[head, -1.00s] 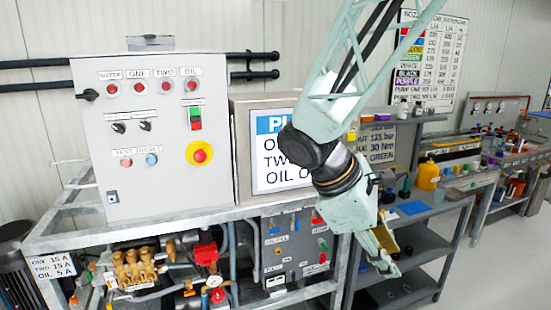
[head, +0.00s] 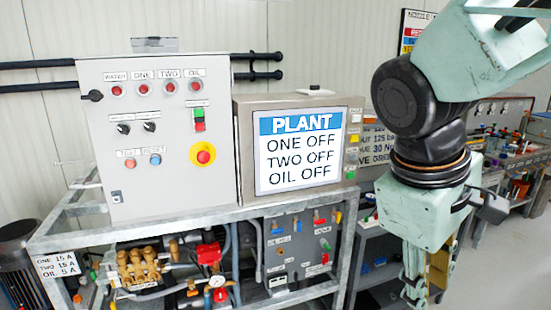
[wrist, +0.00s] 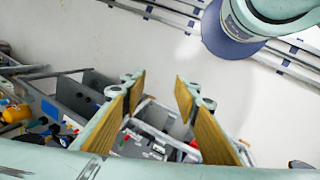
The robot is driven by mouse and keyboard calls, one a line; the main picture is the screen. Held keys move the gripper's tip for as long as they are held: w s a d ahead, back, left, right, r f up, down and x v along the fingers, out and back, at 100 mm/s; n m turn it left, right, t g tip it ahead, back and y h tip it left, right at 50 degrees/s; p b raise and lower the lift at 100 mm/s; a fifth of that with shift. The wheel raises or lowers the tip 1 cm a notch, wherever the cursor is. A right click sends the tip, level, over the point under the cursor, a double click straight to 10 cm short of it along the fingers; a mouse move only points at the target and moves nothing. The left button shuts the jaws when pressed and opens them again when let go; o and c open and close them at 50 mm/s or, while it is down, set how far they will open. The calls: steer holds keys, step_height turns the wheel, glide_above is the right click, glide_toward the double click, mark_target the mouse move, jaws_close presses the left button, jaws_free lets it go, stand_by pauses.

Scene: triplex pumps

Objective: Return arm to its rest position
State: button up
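My gripper (head: 428,280) hangs pointing down from my pale green arm at the right of the head view, in front of the grey shelving. In the wrist view my gripper (wrist: 160,82) shows two fingers with tan pads standing apart, with nothing between them. The gripper is open and empty. It is clear of the plant panel and the bench frame, as far as I can see. The fingertips run near the bottom edge of the head view.
A grey control cabinet (head: 155,180) and a plant screen (head: 299,155) reading ONE OFF, TWO OFF, OIL OFF stand on a metal frame (head: 190,225). Brass pump parts (head: 138,265) sit below. A grey shelf unit (head: 375,275) stands behind my arm. Floor shows at the right.

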steer(key=s+a+r+m+t+y, duration=0.1)
steer(key=s+a+r+m, duration=0.1)
steer(key=s, duration=0.3)
steer(key=s+a+r+m+t+y, duration=0.1)
steer(key=s+a+r+m+y, duration=0.1)
steer(key=s+m, duration=0.2)
steer(key=shift+s+a+r+t+p, duration=0.35)
steer(key=shift+s+r+t+p, duration=0.05)
steer(key=shift+s, duration=0.45)
stand_by(0.9)
